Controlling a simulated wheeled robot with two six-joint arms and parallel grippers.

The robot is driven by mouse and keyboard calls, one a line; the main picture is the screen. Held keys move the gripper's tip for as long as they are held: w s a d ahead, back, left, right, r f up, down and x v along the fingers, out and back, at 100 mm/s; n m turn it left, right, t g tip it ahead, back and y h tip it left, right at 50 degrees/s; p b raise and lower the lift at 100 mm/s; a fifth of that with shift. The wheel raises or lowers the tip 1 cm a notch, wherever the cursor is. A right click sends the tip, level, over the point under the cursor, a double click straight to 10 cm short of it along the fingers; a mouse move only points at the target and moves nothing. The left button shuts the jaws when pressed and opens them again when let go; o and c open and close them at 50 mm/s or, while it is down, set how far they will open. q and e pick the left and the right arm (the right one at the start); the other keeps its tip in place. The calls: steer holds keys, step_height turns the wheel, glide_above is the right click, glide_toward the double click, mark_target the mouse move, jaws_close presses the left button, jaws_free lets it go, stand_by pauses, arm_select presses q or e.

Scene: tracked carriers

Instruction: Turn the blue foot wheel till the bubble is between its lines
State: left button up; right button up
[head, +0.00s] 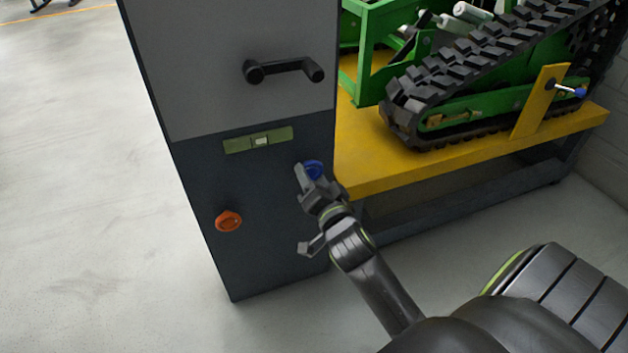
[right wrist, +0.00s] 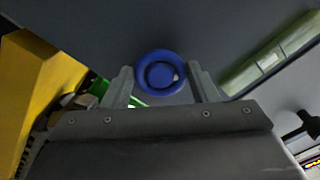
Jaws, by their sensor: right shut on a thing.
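The blue foot wheel (head: 313,169) is on the dark lower front of a tall grey cabinet, near its right edge. My right gripper (head: 312,177) is shut on it. In the right wrist view the blue wheel (right wrist: 160,72) sits between the two fingers, with a small pale mark on its right side. The green level (head: 240,145) is on the cabinet front, up and left of the wheel. The level also shows at the right wrist view's right (right wrist: 268,64). My left gripper is not in view.
An orange knob (head: 228,221) is on the cabinet, lower left of the wheel. A black handle (head: 284,70) sticks out above the level. Right of the cabinet, a yellow platform (head: 375,172) bears a green tracked carrier (head: 470,113). The floor at left is clear.

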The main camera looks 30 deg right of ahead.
steer(key=m, duration=0.3)
steer(key=shift+f+m, duration=0.1)
steer(key=shift+m, duration=0.2)
steer(key=shift+m+b, duration=0.35)
steer(key=shift+m, duration=1.25)
steer(key=o, duration=1)
steer(key=shift+a, duration=0.1)
steer(key=shift+c, duration=0.2)
steer(key=shift+r, duration=0.2)
